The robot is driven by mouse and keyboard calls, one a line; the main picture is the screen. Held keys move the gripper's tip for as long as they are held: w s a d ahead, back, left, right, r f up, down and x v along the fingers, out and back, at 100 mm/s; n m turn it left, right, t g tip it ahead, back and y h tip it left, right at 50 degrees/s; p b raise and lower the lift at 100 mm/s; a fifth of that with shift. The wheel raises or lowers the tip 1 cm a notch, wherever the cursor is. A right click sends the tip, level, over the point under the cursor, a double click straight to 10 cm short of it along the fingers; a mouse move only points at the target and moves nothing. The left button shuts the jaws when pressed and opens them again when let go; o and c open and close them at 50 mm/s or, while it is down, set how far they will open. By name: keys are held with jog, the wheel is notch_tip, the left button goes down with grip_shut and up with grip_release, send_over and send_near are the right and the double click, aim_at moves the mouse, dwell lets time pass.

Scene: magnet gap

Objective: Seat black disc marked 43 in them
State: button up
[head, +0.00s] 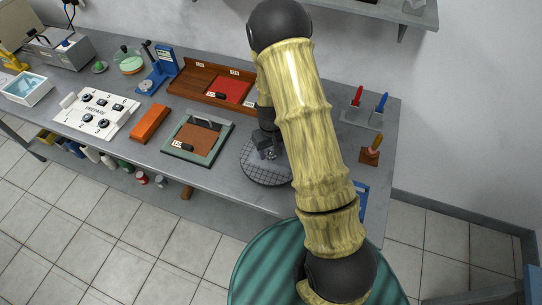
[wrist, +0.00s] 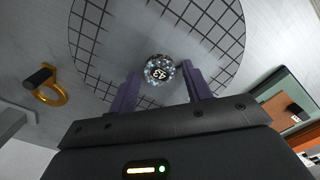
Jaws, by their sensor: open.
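In the wrist view, a small round disc (wrist: 159,69) with a dark face, a pale marking that seems to be an upside-down 43 and a speckled rim lies on a round grid mat (wrist: 205,25). My gripper (wrist: 160,74) is open, its two purple fingers on either side of the disc, with visible gaps. I cannot tell how far above the mat the fingertips are. In the head view, my gripper (head: 266,150) is over the round mat (head: 262,175) near the bench's front edge; the disc is hidden there.
Left of the mat are a green-edged tray (head: 222,141), an orange block (head: 150,123) and a white numbered panel (head: 72,118). Behind are a wooden tray with a red area (head: 232,90) and a blue stand (head: 164,68). Red and blue handled tools (head: 357,96) stand right.

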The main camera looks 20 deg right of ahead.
aim_at(271, 152)
jog(key=c, duration=0.8)
jog(key=shift+o, duration=0.2)
jog(key=shift+r+p, duration=1.85)
jog(key=shift+r, duration=0.7)
jog(key=shift+w+f+m, duration=0.25)
jog(key=shift+f+m, duration=0.15)
jog(key=shift+m, duration=0.5)
